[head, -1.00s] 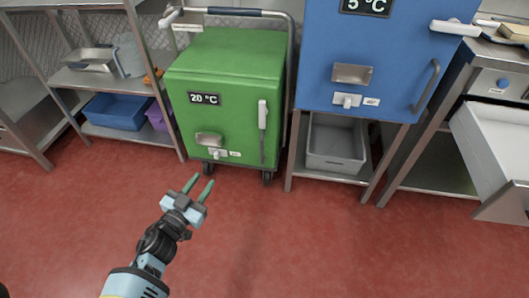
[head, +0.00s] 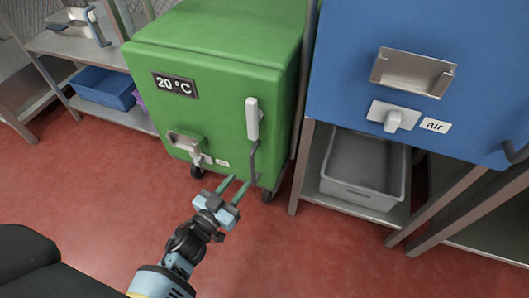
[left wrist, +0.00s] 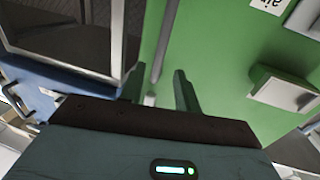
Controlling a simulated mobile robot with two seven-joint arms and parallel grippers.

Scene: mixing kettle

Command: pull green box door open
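The green box (head: 205,60) stands on casters, its door shut, with a "20 °C" plate on its front. A white latch (head: 253,118) sits at the door's right side, and a thin grey bar handle (head: 254,163) runs below it. My left gripper (head: 236,184) is open and empty, its green fingers low in front of the door near the handle's lower end. In the left wrist view the fingers (left wrist: 159,72) are apart, and a thin grey bar (left wrist: 162,42) against the green door shows between them. I cannot tell contact. My right gripper is out of view.
A blue box (head: 350,60) stands to the right on a metal stand, with a grey bin (head: 365,165) below. A metal shelf at the left holds a blue tub (head: 104,90). The red floor (head: 100,195) before the green box is clear.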

